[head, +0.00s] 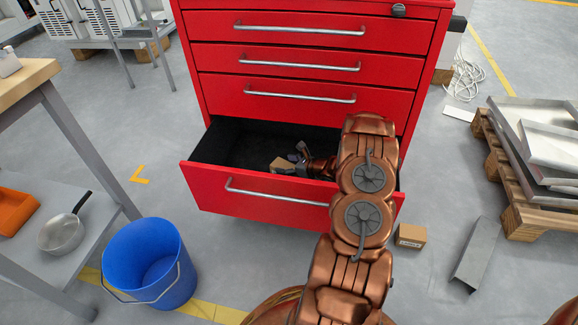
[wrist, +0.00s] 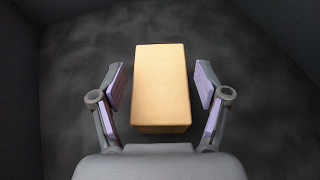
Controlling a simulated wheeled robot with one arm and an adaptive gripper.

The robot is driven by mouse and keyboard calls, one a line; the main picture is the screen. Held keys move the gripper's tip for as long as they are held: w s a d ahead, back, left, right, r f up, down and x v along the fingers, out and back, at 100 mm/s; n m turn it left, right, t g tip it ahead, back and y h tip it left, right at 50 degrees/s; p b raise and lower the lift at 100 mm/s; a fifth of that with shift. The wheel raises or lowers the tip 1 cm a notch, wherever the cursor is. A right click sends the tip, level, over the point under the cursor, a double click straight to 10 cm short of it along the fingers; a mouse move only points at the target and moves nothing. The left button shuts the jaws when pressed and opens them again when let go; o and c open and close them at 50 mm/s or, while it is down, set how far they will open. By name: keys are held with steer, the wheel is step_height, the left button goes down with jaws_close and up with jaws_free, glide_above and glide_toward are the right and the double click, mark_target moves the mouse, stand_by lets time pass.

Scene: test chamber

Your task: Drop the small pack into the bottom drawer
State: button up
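The bottom drawer (head: 262,195) of the red cabinet is pulled open and has a dark lining. The small pack (wrist: 161,86), a plain tan cardboard box, is inside the drawer and also shows in the head view (head: 282,164). My gripper (wrist: 160,88) reaches into the drawer with its fingers spread, one on each side of the pack. Gaps show between both fingers and the pack. I cannot tell for sure whether the pack rests on the drawer floor. In the head view my gripper (head: 296,163) is partly hidden by the arm and the drawer front.
Three drawers above, such as the upper one (head: 300,67), are shut. A blue bucket (head: 150,262) stands at front left by a workbench (head: 28,72). Another small cardboard box (head: 411,236) and a metal channel (head: 477,252) lie on the floor at right, near a loaded pallet (head: 520,195).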

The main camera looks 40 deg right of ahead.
steer(key=shift+o, duration=0.6)
steer(key=shift+r, duration=0.15)
steer(key=shift+d+r, duration=0.1)
steer(key=shift+r, duration=0.35)
steer(key=p+v, duration=0.2)
steer(key=v, duration=0.5)
steer(key=shift+s, duration=0.25)
